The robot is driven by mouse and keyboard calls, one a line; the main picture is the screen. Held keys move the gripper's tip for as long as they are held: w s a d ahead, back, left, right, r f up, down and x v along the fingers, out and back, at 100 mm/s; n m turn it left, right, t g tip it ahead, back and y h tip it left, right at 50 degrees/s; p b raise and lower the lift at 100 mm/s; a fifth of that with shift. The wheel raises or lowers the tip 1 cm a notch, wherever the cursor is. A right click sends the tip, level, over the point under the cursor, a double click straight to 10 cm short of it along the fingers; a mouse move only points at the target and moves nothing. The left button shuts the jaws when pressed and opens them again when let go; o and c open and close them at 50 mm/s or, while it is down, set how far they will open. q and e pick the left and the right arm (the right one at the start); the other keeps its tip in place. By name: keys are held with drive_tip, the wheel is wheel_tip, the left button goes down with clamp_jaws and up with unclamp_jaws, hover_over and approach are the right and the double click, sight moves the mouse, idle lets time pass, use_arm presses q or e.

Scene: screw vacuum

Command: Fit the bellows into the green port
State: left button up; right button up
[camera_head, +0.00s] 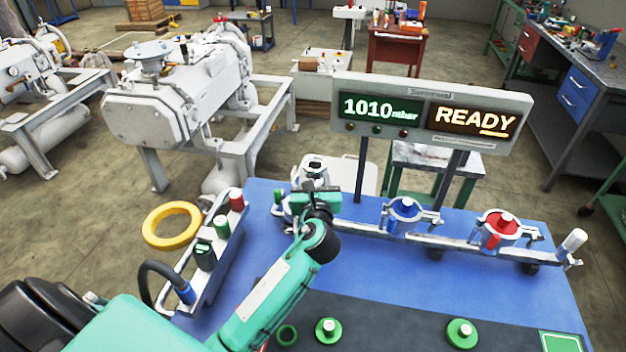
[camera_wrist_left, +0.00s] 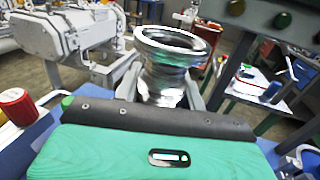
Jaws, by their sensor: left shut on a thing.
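My left gripper (camera_head: 314,188) is shut on the bellows (camera_head: 313,167) at the back left of the blue bench. The bellows is a shiny metal piece with a wide round flange; in the left wrist view it stands (camera_wrist_left: 165,80) roughly upright just beyond the gripper, its open top facing up. The green port is not clearly seen; my gripper and arm cover the left end of the manifold rail (camera_head: 372,228), where metal parts (camera_head: 283,205) peek out. I cannot tell whether the bellows touches a port. My right gripper is not in view.
A blue port (camera_head: 403,208) and a red port (camera_head: 497,226) stand along the rail. A rack with coloured cylinders (camera_head: 221,226) is at the left. Green-topped parts (camera_head: 328,330) and (camera_head: 461,332) lie on the dark mat. The display panel (camera_head: 430,118) reads 1010 mbar, READY.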

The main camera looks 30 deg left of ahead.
use_arm(q)
drive_tip(key=shift+s+d+r, duration=0.1)
drive_tip(key=shift+d+r, duration=0.05)
drive_tip(key=shift+f, duration=0.6)
drive_tip(key=o, duration=1.1)
drive_tip(key=shift+o, duration=0.2)
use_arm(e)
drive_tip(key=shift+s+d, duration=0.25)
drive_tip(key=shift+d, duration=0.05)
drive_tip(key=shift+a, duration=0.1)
use_arm(q)
drive_tip(key=shift+r, duration=0.25)
drive_tip(key=b+v, duration=0.1)
drive_tip(key=v, duration=1.1)
drive_tip(key=shift+r+b, duration=0.3)
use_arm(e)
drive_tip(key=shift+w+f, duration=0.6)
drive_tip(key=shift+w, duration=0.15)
